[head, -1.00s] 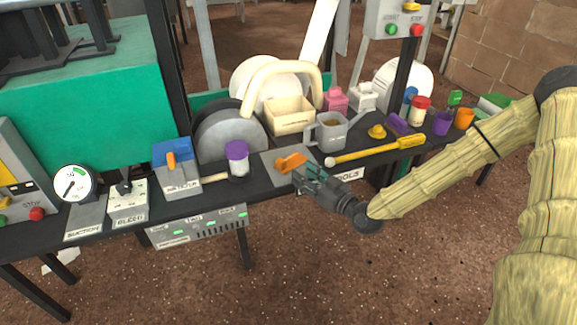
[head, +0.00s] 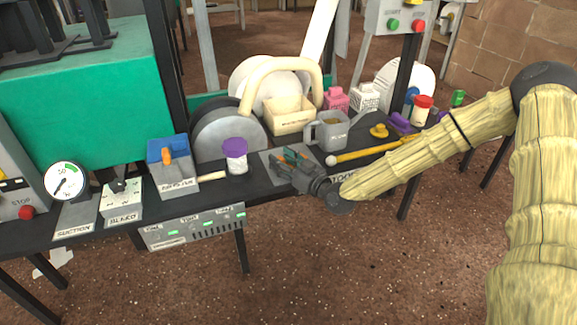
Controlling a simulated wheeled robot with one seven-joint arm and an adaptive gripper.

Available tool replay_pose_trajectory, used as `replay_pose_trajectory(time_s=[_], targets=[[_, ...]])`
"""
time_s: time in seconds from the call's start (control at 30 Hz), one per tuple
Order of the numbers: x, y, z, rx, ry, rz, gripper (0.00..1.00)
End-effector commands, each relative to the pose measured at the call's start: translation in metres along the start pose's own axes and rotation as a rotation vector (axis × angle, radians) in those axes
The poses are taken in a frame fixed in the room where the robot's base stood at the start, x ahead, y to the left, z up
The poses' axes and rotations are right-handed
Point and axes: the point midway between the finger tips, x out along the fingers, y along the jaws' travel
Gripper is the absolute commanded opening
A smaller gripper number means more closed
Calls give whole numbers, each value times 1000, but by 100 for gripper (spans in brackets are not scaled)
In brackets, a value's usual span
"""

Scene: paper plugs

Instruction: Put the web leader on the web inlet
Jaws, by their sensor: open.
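My gripper (head: 287,164) is open, low over the grey mat (head: 268,155) marked TOOLS at the front middle of the bench. Large grey and white rolls (head: 221,133) stand behind the mat to the left.
A purple-lidded jar (head: 235,157) stands left of the gripper. A cream box (head: 290,120) stands behind. The blue-topped box (head: 172,170) is further left. The bench front is crowded.

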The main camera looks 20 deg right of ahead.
Motion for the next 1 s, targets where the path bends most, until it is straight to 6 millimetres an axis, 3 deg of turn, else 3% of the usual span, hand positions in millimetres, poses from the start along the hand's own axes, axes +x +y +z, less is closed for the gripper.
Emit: replay_pose_trajectory(time_s=[0.17,0.4,0.77,1.0], targets=[[0,0,-1,0,0,0,41],[0,0,0,0,-1,0,0],[0,0,-3,-1,0,0,0],[0,0,-27,-2,1,-1,0]])
